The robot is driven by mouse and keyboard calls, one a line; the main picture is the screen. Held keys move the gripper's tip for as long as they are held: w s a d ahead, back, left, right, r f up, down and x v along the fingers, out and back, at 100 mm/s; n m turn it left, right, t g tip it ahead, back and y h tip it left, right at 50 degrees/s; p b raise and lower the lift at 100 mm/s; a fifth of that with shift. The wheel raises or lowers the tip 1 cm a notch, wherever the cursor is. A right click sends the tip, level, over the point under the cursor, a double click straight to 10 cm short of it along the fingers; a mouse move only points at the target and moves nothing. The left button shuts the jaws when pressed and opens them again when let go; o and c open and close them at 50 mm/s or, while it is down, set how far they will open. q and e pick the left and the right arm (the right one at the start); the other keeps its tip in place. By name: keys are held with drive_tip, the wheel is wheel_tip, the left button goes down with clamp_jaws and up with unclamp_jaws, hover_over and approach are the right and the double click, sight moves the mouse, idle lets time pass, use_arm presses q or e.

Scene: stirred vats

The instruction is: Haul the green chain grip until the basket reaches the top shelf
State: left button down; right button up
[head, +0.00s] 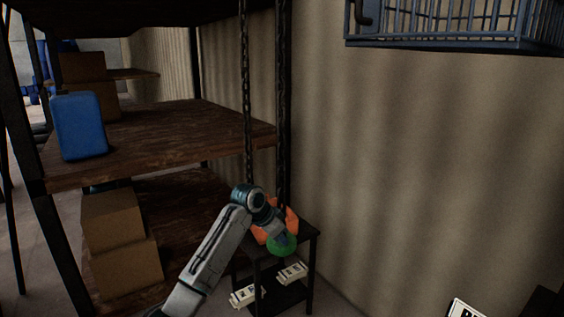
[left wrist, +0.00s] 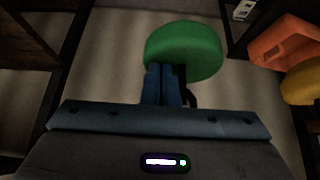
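The green chain grip (head: 281,245) is low beside the small dark stand in the head view, below the hanging dark chains (head: 283,120). It shows as a thick green disc (left wrist: 185,48) in the left wrist view. My left gripper (head: 274,234) is right at the grip. Its blue fingers (left wrist: 161,84) are together and overlap the disc's lower left edge. A dark piece under the disc lies just right of the fingers; I see nothing between them, and contact is unclear. The blue wire basket (head: 455,42) hangs high at the right, cut by the top edge. My right gripper is not in view.
A small dark stand (head: 312,238) holds an orange bin (head: 291,219); pale boxes (head: 292,272) sit lower. Wooden shelves (head: 165,132) at left hold a blue container (head: 80,125) and cardboard boxes (head: 112,218). The corrugated wall (head: 400,160) stands behind.

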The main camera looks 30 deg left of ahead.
use_arm(q)
wheel_tip(320, 180, up, 3)
drive_tip(key=p, duration=0.3)
wheel_tip(320, 180, up, 8)
idle(0.3)
drive_tip(key=shift+r, duration=0.1)
idle(0.3)
idle(1.3)
idle(0.8)
drive_tip(key=shift+r, duration=2.55)
